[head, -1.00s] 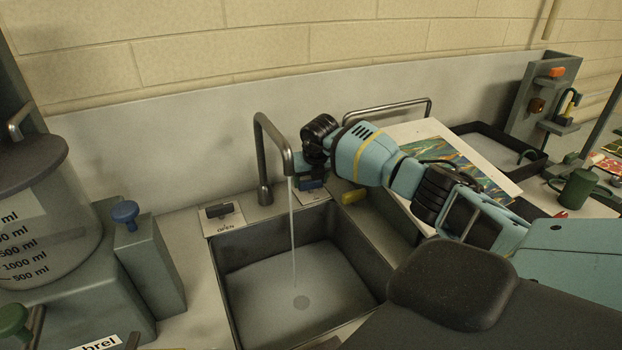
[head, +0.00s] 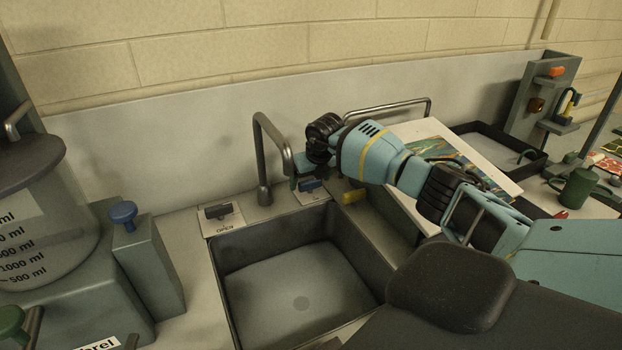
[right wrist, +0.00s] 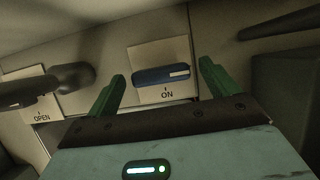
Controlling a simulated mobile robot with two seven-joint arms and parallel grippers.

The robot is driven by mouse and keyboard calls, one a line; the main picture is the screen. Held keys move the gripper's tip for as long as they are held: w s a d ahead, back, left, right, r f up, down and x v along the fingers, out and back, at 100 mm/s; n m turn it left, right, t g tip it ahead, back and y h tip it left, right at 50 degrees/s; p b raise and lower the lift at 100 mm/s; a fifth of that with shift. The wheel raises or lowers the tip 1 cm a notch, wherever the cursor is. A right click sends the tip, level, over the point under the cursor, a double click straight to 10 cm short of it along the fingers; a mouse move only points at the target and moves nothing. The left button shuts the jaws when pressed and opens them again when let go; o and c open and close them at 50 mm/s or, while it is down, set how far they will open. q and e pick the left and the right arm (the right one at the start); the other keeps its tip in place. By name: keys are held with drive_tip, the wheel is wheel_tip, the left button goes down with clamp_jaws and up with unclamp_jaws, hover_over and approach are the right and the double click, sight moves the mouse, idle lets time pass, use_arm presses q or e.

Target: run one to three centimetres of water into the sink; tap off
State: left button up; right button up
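The sink (head: 235,262) is a dark rectangular basin. A pale flat layer, apparently shallow water (head: 285,280), covers its floor, and the round drain shows faintly through; I cannot read the depth. The grey bent tap spout (head: 270,130) has no stream under it. The blue tap lever (head: 310,186) sits on a pale plate behind the sink; in the right wrist view the lever (right wrist: 160,76) lies crosswise above the word ON. My right gripper (right wrist: 163,72) is open, its green fingers apart on either side of the lever, not closed on it. My left gripper is out of view.
A dark handle (head: 218,211) sits on a plate marked OPEN left of the tap. A grey box with a blue knob (head: 123,212) and a large measuring vessel (head: 40,215) stand left. A marbled print on a board (head: 405,128) lies right, behind my arm.

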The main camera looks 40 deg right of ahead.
drive_tip(key=d+v, duration=0.1)
drive_tip(key=v, duration=0.6)
drive_tip(key=shift+a+r+p, duration=0.4)
drive_tip(key=shift+a+r, duration=0.05)
drive_tip(key=shift+a, duration=0.05)
drive_tip(key=shift+s, duration=0.15)
idle(0.3)
